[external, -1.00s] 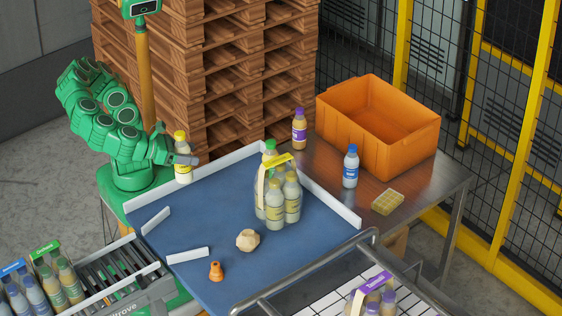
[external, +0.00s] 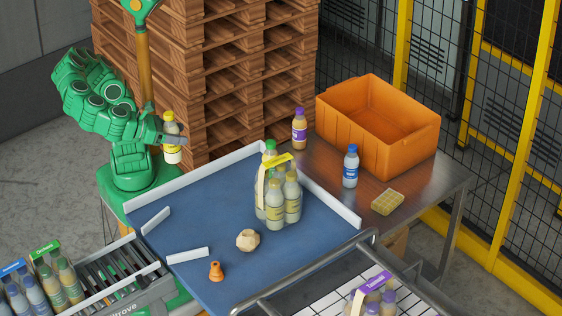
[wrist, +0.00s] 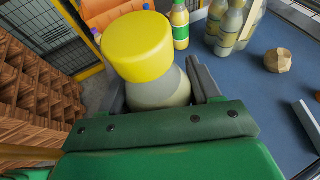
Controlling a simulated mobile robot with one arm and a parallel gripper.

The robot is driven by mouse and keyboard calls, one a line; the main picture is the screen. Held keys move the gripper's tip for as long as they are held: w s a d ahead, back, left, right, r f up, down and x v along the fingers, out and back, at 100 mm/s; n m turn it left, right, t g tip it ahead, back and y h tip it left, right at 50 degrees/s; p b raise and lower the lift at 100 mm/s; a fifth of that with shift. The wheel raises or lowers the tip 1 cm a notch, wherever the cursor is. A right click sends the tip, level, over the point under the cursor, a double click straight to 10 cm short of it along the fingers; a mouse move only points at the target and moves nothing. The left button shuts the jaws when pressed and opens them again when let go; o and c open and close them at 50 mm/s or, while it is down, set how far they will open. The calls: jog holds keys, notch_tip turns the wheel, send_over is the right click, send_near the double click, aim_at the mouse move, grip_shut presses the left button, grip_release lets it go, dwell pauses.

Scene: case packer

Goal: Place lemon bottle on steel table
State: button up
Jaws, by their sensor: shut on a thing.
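The lemon bottle (external: 171,152), with a yellow cap and a yellow-and-white label, is held upright by my gripper (external: 174,139) at the left, in the air in front of the pallet stack. In the wrist view its yellow cap (wrist: 137,46) fills the upper middle, with the gripper (wrist: 160,95) shut around the grey bottle below it. The steel table (external: 420,185) stands at the right, beyond the blue surface. On it are a purple-capped bottle (external: 299,129), a blue-capped bottle (external: 350,167), an orange crate (external: 398,150) and a yellow block (external: 388,202).
The blue surface (external: 205,220) has white rails (external: 330,203) on its edges and carries a bottle pack (external: 275,206), a beige lump (external: 248,240) and an orange piece (external: 216,272). Wooden pallets (external: 225,80) rise behind. Some bare steel shows between the two single bottles.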

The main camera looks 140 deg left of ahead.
jog(key=w+a+f+m+t+h, duration=0.1)
jog(key=w+a, duration=0.3)
jog(key=a, duration=0.7)
jog(key=w+a+m+t+h, duration=0.1)
jog(key=w+a+m+t, duration=0.15)
jog(key=a, duration=0.75)
jog(key=w+a+f+t, duration=0.1)
jog(key=w+a, duration=0.4)
jog(key=a, duration=0.6)
jog(key=s+a+f+m+h, duration=0.2)
jog(key=a+f, duration=0.2)
jog(key=a, duration=0.4)
jog(key=s+a+f+m+t+h, duration=0.3)
jog(key=s+a+f+m, duration=0.1)
jog(key=s+a+f, duration=0.65)
jog(key=shift+h, duration=0.3)
jog(key=shift+w+a+f, duration=1.4)
jog(key=shift+a+f, duration=0.05)
jog(key=shift+f, duration=0.85)
jog(key=shift+w+a+f, duration=1.35)
jog(key=shift+a+f, duration=0.15)
jog(key=shift+f, duration=0.75)
jog(key=shift+w+a+f, duration=1.4)
jog(key=shift+a+f, duration=0.05)
jog(key=shift+f, duration=0.85)
jog(key=shift+f, duration=0.15)
